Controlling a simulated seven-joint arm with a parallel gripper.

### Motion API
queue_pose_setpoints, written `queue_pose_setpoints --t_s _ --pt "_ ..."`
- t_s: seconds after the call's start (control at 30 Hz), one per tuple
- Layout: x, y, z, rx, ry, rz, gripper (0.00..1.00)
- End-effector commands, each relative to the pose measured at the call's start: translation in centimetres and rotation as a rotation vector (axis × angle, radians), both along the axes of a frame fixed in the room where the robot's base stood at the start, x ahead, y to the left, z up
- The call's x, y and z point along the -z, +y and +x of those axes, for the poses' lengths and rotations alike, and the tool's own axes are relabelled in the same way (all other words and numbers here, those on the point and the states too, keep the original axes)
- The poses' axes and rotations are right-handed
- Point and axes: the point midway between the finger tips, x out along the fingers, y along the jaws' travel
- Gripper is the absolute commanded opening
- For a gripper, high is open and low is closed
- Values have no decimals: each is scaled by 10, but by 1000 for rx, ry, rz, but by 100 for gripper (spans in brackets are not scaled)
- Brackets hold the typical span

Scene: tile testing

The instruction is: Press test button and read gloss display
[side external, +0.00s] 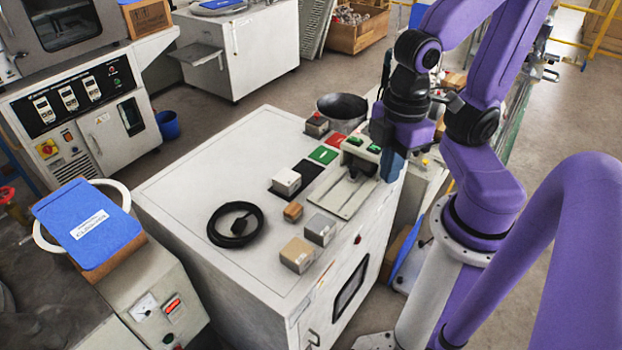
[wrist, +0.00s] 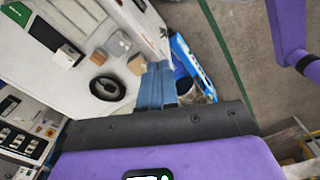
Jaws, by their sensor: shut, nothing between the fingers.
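In the side view a grey device with two green-topped parts (side external: 354,141) stands on a pale base plate (side external: 347,197) on the white cabinet (side external: 185,187). I cannot tell whether these green parts are buttons or displays, and no gloss reading is legible. A small grey box with a red top (side external: 316,125) stands behind it. A red button (side external: 357,239) is on the cabinet's front. My gripper (side external: 390,177) points down beside the device's right side, near the cabinet edge; contact cannot be told. Its blue fingers (wrist: 157,68) are together and empty in the wrist view.
A black cable coil (side external: 235,224), a white block (side external: 286,181), a grey block (side external: 320,229), a tan block (side external: 298,254) and a small brown block (side external: 293,211) lie on the cabinet. A dark bowl (side external: 342,106) is at its back. The cabinet's left top is clear.

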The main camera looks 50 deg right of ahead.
Motion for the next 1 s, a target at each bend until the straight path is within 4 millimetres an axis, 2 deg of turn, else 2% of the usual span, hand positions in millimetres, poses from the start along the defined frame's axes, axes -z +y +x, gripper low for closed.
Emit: queue_pose_setpoints --t_s 0.27,0.67,1.0 --pt "4 -3 12 135 49 3 0" --pt "15 -16 56 590 209 53 0" --pt "23 -37 98 986 326 145 0"
